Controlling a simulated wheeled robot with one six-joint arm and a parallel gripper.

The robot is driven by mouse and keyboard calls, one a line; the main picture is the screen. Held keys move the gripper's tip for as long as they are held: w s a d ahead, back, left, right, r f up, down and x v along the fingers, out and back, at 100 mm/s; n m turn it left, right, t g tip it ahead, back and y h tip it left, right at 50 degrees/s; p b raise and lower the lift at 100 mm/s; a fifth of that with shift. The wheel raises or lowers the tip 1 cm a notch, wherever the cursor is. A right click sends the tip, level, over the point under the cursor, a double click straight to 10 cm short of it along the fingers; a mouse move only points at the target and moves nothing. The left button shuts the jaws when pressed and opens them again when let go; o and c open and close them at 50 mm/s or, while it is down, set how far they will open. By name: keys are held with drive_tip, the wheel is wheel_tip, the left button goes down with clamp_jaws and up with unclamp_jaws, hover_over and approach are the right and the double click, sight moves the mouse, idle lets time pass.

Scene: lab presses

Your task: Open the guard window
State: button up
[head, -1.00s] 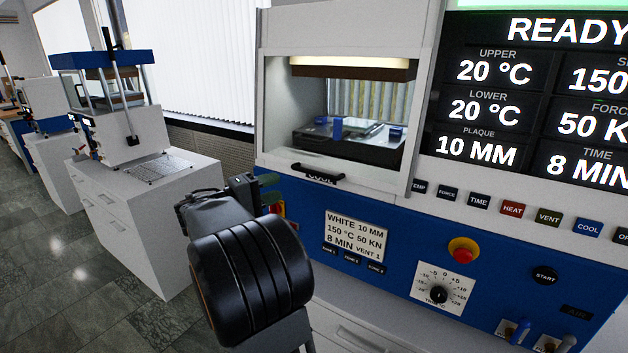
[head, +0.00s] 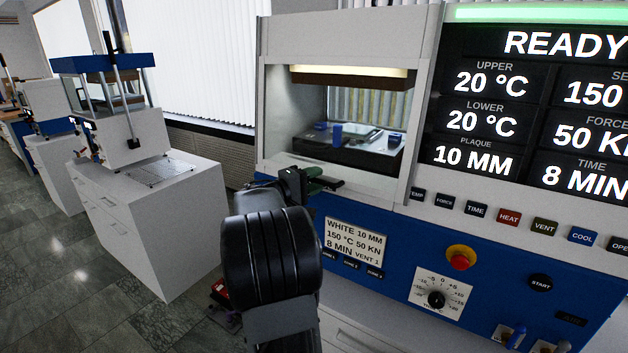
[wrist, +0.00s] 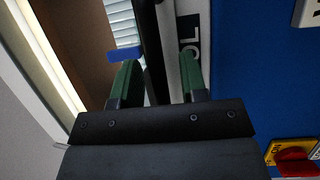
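The guard window (head: 372,183) is down in front of the press chamber, and the platens show through its clear pane. Its black handle (head: 332,184) sits low on the window, partly hidden behind my gripper (head: 312,181). In the wrist view my gripper (wrist: 160,80) has its two green fingers apart. The black handle bar (wrist: 151,40) runs between the fingers, nearer the left one, with a visible gap to the right one. I cannot tell whether either finger touches it.
A blue control panel with a red emergency button (head: 460,257) and a START button (head: 540,282) lies below and right. The display (head: 500,120) reads READY. A second press (head: 120,130) stands on a white cabinet at left, with open floor before it.

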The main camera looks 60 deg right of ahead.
drive_tip(key=shift+c, duration=0.5)
clamp_jaws()
